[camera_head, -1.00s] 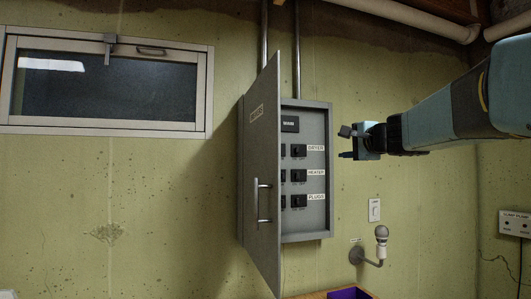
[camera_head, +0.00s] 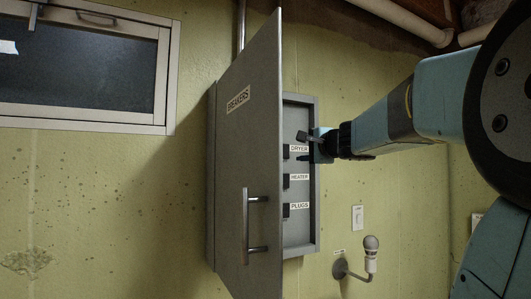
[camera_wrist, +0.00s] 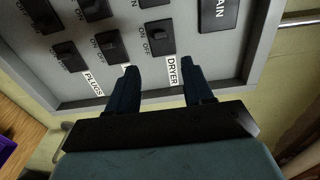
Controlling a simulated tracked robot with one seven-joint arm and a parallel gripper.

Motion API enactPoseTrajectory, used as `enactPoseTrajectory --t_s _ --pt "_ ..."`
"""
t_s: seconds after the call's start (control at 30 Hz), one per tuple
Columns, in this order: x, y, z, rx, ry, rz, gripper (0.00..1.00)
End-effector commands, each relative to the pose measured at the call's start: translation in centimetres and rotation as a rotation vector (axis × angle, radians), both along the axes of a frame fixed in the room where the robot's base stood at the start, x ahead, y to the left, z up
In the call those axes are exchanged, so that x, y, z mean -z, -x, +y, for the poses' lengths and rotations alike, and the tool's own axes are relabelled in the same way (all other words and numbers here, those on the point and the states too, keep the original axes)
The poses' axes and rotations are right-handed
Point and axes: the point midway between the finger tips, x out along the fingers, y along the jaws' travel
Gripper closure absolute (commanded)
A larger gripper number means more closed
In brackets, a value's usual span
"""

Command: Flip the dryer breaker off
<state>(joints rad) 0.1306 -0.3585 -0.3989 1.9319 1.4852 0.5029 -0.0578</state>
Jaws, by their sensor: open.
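The grey breaker panel (camera_head: 302,243) is on the wall with its door (camera_head: 245,150), labelled BREAKERS, swung open. In the head view the door hides the panel's left part. The DRYER label (camera_head: 299,149) sits above HEATER and PLUGS. In the wrist view the dryer breaker (camera_wrist: 160,38) is a black switch with ON and OFF marks, just beyond the DRYER label (camera_wrist: 173,72). My gripper (camera_head: 302,147) is at the panel's right side by the dryer row.
The main switch (camera_wrist: 218,12) is right of the dryer breaker in the wrist view; the heater breaker (camera_wrist: 109,45) is left. A light switch (camera_head: 357,218) and a bulb on a bracket (camera_head: 370,252) are on the wall below right. A window (camera_head: 85,65) is upper left.

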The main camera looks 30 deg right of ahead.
Motion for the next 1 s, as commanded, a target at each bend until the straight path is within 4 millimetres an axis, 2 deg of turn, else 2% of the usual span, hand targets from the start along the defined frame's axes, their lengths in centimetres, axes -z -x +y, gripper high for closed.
enactPoseTrajectory --t_s 0.2,0.6,0.8,1.0 --pt "0.1 -3.8 0.5 -0.009 0.001 0.002 0.49" --pt "0.1 -9.9 0.7 -0.011 0.001 0.002 0.49" --pt "0.0 -11.6 0.7 -0.01 0.0 0.0 0.49" --pt "0.0 -12.0 0.7 -0.01 0.001 0.0 0.49"
